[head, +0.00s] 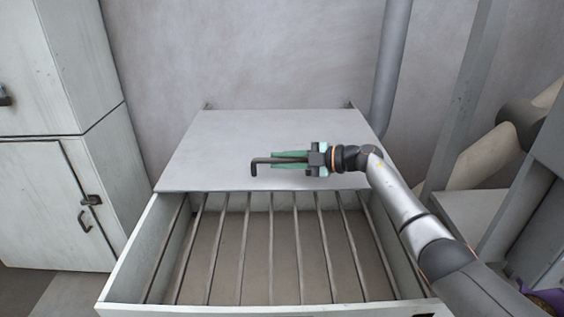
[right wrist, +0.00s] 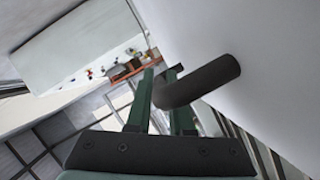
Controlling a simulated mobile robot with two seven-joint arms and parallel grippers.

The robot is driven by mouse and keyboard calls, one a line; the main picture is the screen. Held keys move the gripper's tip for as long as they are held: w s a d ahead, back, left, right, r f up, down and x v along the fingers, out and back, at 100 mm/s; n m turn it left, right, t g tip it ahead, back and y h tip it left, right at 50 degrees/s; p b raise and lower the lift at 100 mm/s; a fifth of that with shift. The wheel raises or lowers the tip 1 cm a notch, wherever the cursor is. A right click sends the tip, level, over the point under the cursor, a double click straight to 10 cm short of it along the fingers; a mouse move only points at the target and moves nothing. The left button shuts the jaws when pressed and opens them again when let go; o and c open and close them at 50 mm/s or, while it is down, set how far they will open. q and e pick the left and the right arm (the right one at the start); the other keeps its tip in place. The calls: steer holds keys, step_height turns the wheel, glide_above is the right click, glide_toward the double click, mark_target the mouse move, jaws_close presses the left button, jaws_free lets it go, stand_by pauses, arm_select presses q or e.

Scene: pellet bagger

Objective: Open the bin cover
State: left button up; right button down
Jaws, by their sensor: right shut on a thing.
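The bin cover (head: 225,150) is a flat pale-grey panel at the back of the bin (head: 130,255). Its front edge stands well back from the bin's front, so much of the opening shows below it. It looks tilted up from its back edge; the exact angle is hard to tell. A dark bent bar handle (head: 257,161) is at the cover's face; it also shows in the right wrist view (right wrist: 205,82). My left gripper is not in view.
A pale cabinet (head: 50,200) stands at the left. A grey vertical pipe (head: 391,70) stands behind at the right, near a grey frame post (head: 460,100).

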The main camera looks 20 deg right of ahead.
steer(key=c, duration=0.8)
jaws_free()
step_height(320, 180, up, 3)
steer(key=p, duration=0.1)
glide_above(329, 184)
steer(key=shift+w+f, duration=0.1)
steer(key=shift+f, duration=0.05)
